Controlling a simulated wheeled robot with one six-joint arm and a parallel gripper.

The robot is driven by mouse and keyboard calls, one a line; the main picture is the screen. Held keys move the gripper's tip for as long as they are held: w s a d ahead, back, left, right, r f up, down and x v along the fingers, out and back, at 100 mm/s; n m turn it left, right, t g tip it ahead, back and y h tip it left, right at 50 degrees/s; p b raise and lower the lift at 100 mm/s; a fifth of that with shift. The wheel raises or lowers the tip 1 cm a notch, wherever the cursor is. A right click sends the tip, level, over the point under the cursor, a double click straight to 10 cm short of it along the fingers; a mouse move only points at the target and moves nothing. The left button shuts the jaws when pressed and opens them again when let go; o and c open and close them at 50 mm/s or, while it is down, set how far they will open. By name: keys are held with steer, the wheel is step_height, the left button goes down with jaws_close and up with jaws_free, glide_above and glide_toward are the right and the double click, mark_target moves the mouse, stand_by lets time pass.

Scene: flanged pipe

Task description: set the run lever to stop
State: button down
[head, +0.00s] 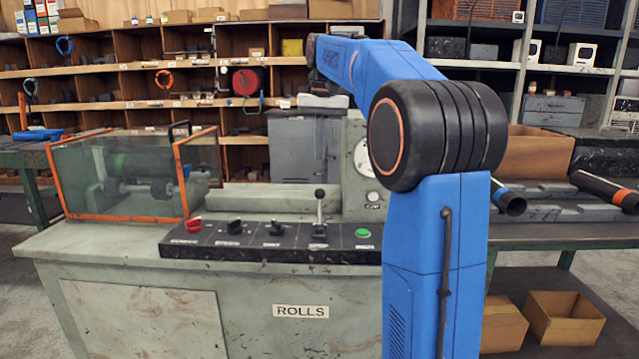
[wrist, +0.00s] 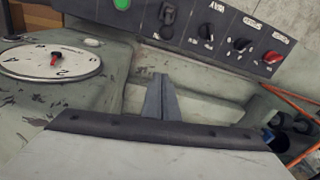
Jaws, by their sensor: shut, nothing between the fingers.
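The run lever (head: 319,207) is a metal stick with a dark ball knob on the black control panel (head: 225,247). It stands about upright in the head view, between the dark knobs and the green button (head: 362,233). The lever also shows near the top of the wrist view (wrist: 167,14), where its labels cannot be read. My gripper (wrist: 159,78) is shut and empty, its fingertips over the pale machine bed, apart from the lever and short of the panel. In the head view my arm crosses the right side, and the gripper cannot be made out clearly.
A red knob (head: 194,225) sits at the panel's left end. A clear guard with an orange frame (head: 130,172) covers the rolls on the left. A round dial (wrist: 52,60) is at the left of the wrist view. Cardboard boxes (head: 562,318) stand at lower right.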

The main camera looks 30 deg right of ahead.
steer(key=shift+f, duration=0.15)
glide_above(320, 209)
steer(key=w+d, duration=0.3)
steer(key=w, duration=0.1)
step_height(320, 209, down, 9)
steer(key=shift+w+a+r, duration=0.15)
steer(key=shift+a+r, duration=0.05)
